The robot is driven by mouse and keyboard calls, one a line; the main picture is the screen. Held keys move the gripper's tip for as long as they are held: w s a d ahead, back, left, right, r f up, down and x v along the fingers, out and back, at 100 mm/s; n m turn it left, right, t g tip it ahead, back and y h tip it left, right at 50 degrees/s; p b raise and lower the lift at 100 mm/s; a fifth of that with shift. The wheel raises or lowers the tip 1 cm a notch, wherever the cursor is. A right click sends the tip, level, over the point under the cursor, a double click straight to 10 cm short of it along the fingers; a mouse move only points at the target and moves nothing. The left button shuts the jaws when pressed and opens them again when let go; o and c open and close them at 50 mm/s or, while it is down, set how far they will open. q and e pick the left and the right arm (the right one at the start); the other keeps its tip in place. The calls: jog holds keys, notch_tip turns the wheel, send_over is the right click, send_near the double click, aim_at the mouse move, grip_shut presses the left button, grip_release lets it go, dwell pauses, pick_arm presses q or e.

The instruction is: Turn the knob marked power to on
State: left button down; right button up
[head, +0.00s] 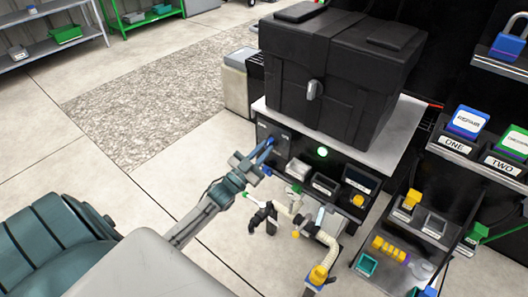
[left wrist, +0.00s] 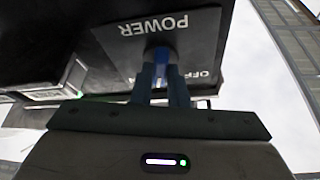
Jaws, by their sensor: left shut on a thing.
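The dark panel marked POWER (left wrist: 195,38) fills the upper part of the left wrist view, where its lettering appears upside down. The word OFF is readable right of the fingers; the marking on the other side is mostly hidden. The blue power knob (left wrist: 161,57) stands out from the panel, between the fingertips. My left gripper (left wrist: 161,72) is shut on it. In the head view, my left gripper (head: 264,153) reaches the panel (head: 275,141) at the left of the console front; the fingers hide the knob there. The knob's exact pointing direction is unclear. My right gripper is not in view.
A large black case (head: 340,70) stands on the console top (head: 385,140). A green light (head: 322,152) glows on the console front. Hoses and fittings (head: 290,205) hang below it. A rack with labelled bins (head: 480,145) stands right. Floor at left is open.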

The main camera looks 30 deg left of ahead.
pick_arm(q)
jog(key=m+g+h, duration=0.1)
jog(key=m+h, duration=0.1)
jog(key=m, duration=0.2)
jog(key=shift+a+m, duration=0.1)
jog(key=shift+m, duration=0.3)
jog(key=shift+r+m+g+h+p, duration=0.1)
jog(key=shift+m+g+h+p, duration=0.45)
jog(key=shift+m, duration=0.95)
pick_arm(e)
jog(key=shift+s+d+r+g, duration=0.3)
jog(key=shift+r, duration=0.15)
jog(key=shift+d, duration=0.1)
pick_arm(q)
jog(key=c, duration=1.4)
grip_release()
jog(key=shift+c, duration=0.2)
jog(key=shift+a, duration=0.1)
jog(key=v, duration=1)
jog(key=shift+s+a, duration=0.2)
jog(key=shift+s, duration=0.15)
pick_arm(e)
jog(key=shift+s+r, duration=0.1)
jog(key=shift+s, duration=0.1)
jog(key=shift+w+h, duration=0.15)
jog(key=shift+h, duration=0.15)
